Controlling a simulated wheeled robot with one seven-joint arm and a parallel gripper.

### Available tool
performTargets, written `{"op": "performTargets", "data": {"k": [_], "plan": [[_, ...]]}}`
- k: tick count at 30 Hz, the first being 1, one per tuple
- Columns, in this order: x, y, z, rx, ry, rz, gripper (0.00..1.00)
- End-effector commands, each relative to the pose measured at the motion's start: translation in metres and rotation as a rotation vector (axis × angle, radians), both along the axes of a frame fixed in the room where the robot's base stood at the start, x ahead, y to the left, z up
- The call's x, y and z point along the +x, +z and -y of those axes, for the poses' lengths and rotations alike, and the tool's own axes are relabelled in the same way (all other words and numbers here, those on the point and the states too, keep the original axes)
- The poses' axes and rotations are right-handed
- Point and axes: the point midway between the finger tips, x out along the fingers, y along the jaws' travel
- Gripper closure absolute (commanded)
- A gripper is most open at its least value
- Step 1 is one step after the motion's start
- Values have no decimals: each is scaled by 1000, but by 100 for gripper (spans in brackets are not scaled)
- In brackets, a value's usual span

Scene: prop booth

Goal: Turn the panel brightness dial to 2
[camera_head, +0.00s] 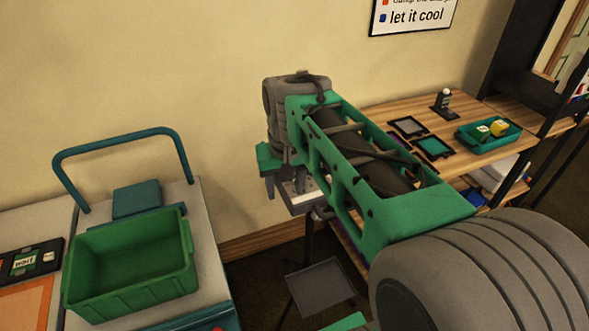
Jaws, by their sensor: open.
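My gripper (284,187) points down at the middle of the view, in front of the wall, with its fingers apart and nothing seen between them. My green arm and grey joint housings cover much of the middle and right. A small grey panel (297,207) with a pale top shows just below and behind the fingers. I cannot tell whether the fingers touch it. No brightness dial or number can be made out; the arm or gripper may hide it.
A green crate (128,300) stands at left on a grey cart with a teal handle (120,139). At right, a wooden bench (384,107) holds a teal tray (519,137) with small blocks, two dark frames and a small dark stand. A dark flat seat (320,286) is low in the middle.

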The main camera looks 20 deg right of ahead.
Motion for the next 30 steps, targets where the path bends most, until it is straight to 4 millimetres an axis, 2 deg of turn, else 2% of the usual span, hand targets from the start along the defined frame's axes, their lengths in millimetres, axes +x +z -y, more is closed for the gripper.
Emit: {"op": "performTargets", "data": {"k": [1, 3, 6, 9, 14, 22, 25, 30], "plan": [[23, 4, 17, 8, -55, -42, 53], [49, 10, 38, 18, -120, -87, 53], [73, 14, 60, 29, -185, -134, 53], [83, 13, 71, 33, -214, -157, 53], [84, -3, 71, 34, -217, -161, 53], [85, -52, 69, 33, -213, -160, 53], [85, -61, 69, 33, -213, -158, 53], [85, -63, 69, 33, -213, -157, 53]]}}
